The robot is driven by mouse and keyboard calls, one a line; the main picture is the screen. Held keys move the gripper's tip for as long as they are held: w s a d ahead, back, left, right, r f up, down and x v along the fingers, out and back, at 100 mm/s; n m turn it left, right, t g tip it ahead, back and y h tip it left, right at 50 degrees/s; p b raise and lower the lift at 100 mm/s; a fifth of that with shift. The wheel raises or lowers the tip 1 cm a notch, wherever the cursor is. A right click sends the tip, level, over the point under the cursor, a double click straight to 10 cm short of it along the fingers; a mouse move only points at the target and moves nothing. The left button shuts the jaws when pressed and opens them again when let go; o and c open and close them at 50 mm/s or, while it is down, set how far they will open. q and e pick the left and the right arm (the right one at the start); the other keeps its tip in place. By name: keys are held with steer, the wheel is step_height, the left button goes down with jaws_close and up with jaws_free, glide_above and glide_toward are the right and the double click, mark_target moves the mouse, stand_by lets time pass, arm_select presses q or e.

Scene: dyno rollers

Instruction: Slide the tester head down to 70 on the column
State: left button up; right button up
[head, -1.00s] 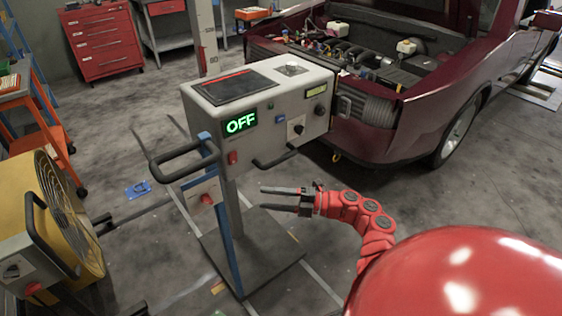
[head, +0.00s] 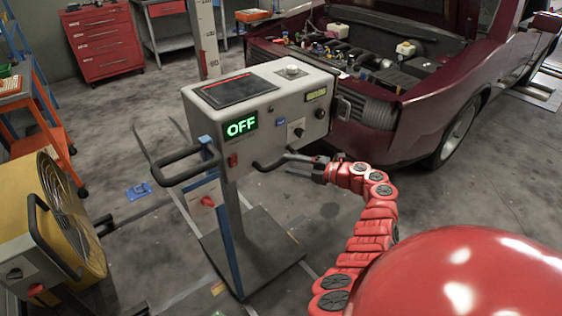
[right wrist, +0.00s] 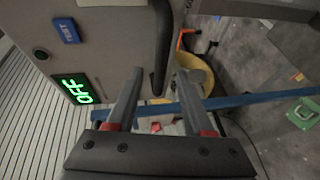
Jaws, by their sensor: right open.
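The tester head (head: 262,98) is a grey box with a green OFF display, and it also shows in the right wrist view (right wrist: 105,40). Its column (head: 205,38) rises behind it with small scale marks I cannot read surely. One black handle (head: 180,168) sticks out at its left; another black handle (head: 268,165) is at its lower front. My right gripper (head: 303,165) is open beside the right end of that front handle. In the right wrist view, the handle (right wrist: 159,65) appears between the fingers (right wrist: 160,85); I cannot tell how deep. My left gripper is not in view.
A dark red car (head: 400,120) with open bonnet stands close behind and right of the tester. A yellow fan (head: 65,215) stands at the left. A red drawer cabinet (head: 103,42) is at the back. The stand's flat base (head: 265,265) is on the floor.

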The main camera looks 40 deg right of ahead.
mark_target(283, 163)
steer(key=shift+x, duration=2.25)
steer(key=shift+f, duration=0.1)
jaws_close()
